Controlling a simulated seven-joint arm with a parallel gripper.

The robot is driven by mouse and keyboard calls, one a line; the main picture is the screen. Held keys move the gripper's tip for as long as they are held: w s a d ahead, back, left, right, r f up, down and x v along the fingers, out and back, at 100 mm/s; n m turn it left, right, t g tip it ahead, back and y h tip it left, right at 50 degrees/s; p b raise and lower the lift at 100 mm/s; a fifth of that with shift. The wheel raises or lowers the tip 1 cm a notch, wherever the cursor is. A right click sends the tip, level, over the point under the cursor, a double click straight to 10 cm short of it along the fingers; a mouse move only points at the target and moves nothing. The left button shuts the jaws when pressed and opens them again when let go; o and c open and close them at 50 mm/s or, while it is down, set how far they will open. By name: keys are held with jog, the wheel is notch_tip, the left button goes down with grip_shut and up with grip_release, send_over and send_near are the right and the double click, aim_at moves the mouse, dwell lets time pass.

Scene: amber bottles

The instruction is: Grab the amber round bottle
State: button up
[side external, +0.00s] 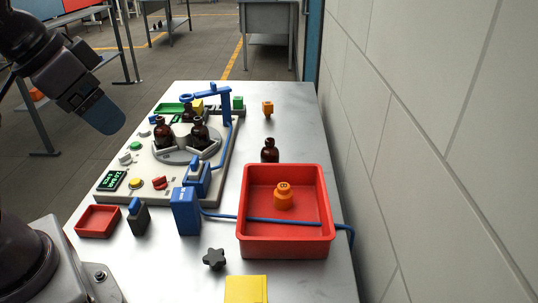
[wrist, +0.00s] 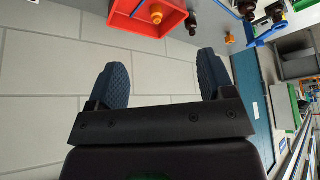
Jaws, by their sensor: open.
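A dark amber round bottle (side external: 270,150) with a black cap stands upright on the metal table, just behind the red bin. It also shows in the wrist view (wrist: 191,25) at the bin's corner. Three more amber bottles stand on the round plate of the white machine: one at left (side external: 162,133), one at right (side external: 200,133), one partly hidden behind (side external: 187,113). My gripper (side external: 107,118) is raised at the upper left in the side view, well away from the bottles. In the wrist view its blue fingers are apart, with nothing between them (wrist: 163,65).
A red bin (side external: 285,248) holds an orange jar (side external: 283,195), with a blue cable across it. An orange item (side external: 267,109) stands farther back. The white machine (side external: 140,182) carries a blue arm (side external: 227,105). A block wall (side external: 430,120) borders the table's right side.

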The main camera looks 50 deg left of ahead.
aim_at(270, 142)
dwell(0.3)
jog(key=c, duration=0.3)
jog(key=w+d+f+n+t, duration=0.2)
jog(key=w+d+t, duration=0.1)
jog(key=w, duration=1.1)
jog(key=w+d+f+n+t, duration=0.1)
jog(key=w+d+t, duration=0.15)
jog(key=w, duration=1.05)
jog(key=w+a+f+n+y, duration=0.2)
jog(key=w+f+n+y, duration=0.15)
jog(key=w+f, duration=0.45)
jog(key=s+a+f+n+y, duration=0.1)
jog(key=a+f+y, duration=0.15)
jog(key=f, duration=0.45)
jog(key=s+a+f+n+y, duration=0.1)
jog(key=a+f+n+y, duration=0.1)
jog(key=f+y, duration=0.3)
jog(key=shift+m+g+h, duration=0.25)
jog(key=shift+g+h, duration=0.05)
jog(key=shift+g, duration=0.05)
jog(key=x, duration=0.4)
jog(key=f+x, duration=0.1)
jog(key=x, duration=0.2)
jog(key=shift+w+a+f, duration=0.15)
jog(key=shift+w+f, duration=0.05)
jog(key=shift+s+x, duration=0.2)
jog(key=shift+x, duration=2.35)
